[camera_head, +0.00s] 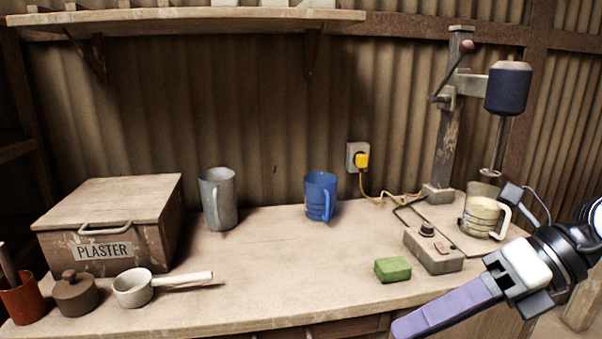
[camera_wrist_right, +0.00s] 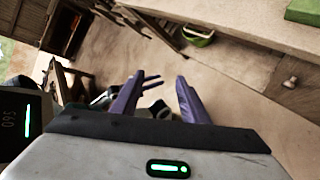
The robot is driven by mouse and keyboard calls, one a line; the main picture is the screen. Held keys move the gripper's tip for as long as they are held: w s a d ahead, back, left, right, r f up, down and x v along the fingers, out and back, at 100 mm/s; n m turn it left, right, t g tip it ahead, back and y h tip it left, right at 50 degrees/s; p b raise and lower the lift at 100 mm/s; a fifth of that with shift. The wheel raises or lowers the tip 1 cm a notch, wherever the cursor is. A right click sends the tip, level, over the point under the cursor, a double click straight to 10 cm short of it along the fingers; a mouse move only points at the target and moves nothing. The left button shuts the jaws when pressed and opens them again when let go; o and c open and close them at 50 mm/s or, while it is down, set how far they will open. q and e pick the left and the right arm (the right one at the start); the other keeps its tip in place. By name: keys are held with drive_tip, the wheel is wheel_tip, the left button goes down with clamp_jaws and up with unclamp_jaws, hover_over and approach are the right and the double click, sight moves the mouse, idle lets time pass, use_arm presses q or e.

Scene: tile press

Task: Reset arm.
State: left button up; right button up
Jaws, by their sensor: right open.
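My right gripper (camera_head: 400,326) hangs at the lower right in the head view, in front of the workbench's front right corner. Its purple fingers point down and to the left. In the right wrist view the two fingers (camera_wrist_right: 159,79) stand apart with nothing between them, over the floor. My left arm does not show in the head view. Small dark prongs (camera_wrist_right: 150,82) behind the fingers in the wrist view may be my left gripper, too small to judge.
On the workbench (camera_head: 270,270) stand a mixer press (camera_head: 446,130) with a clear jug (camera_head: 482,218), a control box (camera_head: 433,250), a green block (camera_head: 393,269), a blue cup (camera_head: 320,194), a grey jug (camera_head: 217,200), a plaster box (camera_head: 110,225) and a pan (camera_head: 132,289). The bench middle is clear.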

drive_tip(key=w+a+r+m+t+y, duration=0.2)
drive_tip(key=a+m+t+y, duration=0.2)
drive_tip(key=a+m+y, duration=0.45)
drive_tip(key=w+d+f+m+t+h+p, duration=0.1)
drive_tip(key=w+d+f+m+t+h, duration=0.15)
drive_tip(key=f+m+t+h, duration=0.55)
drive_tip(key=w+d+f+m+t+h+p, duration=0.1)
drive_tip(key=w+d+f+m+t+h, duration=0.2)
drive_tip(key=f+m, duration=0.9)
drive_tip(key=s+f+m+g+h, duration=0.5)
drive_tip(key=s+f+m+g, duration=0.3)
drive_tip(key=s+f, duration=1)
wheel_tip(320, 180, down, 3)
drive_tip(key=shift+s+r+m, duration=0.2)
drive_tip(key=shift+s+m, duration=0.05)
drive_tip(key=shift+m, duration=0.7)
